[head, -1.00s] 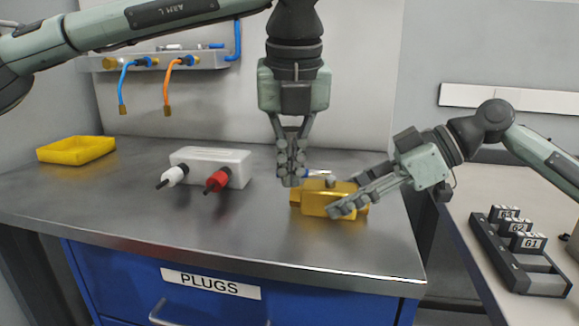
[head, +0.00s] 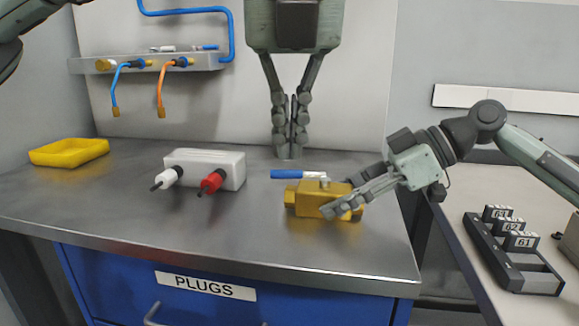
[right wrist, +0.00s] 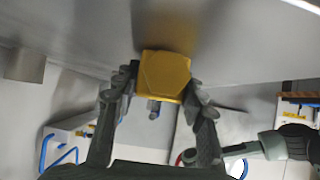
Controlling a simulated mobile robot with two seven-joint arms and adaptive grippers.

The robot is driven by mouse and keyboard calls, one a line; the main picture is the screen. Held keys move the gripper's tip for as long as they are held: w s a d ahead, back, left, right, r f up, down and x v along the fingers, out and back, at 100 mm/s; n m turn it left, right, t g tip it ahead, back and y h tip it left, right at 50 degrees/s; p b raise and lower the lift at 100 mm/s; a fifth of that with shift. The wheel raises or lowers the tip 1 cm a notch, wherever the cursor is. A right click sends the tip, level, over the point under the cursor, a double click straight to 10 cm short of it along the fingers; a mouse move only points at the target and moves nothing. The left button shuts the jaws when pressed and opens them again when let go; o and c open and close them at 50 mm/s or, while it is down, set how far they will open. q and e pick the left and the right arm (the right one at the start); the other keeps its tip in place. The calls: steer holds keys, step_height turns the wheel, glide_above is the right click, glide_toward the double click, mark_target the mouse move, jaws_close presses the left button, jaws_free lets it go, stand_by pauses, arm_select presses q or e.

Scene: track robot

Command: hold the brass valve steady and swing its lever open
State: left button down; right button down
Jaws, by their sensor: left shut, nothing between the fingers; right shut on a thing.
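The brass valve (head: 303,200) sits on the steel bench near its front right. Its lever, with a blue handle (head: 285,174) and a silver shank, points left from the stem on top, roughly along the body. My right gripper (head: 342,208) is shut on the valve from the right; in the right wrist view the fingers (right wrist: 160,82) lie on both sides of the brass body (right wrist: 165,70). My left gripper (head: 290,152) is shut and empty, fingers pointing down, above and behind the lever and apart from it.
A white block (head: 215,166) with a white and a red plug stands left of the valve. A yellow tray (head: 70,152) lies at far left. A wall rail (head: 150,63) carries blue and orange hoses. A black rack (head: 500,258) with numbered blocks is on the right table.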

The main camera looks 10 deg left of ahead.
arm_select(q)
steer(key=shift+v, duration=1)
arm_select(e)
steer(key=c, duration=0.8)
jaws_free()
steer(key=shift+d, duration=0.1)
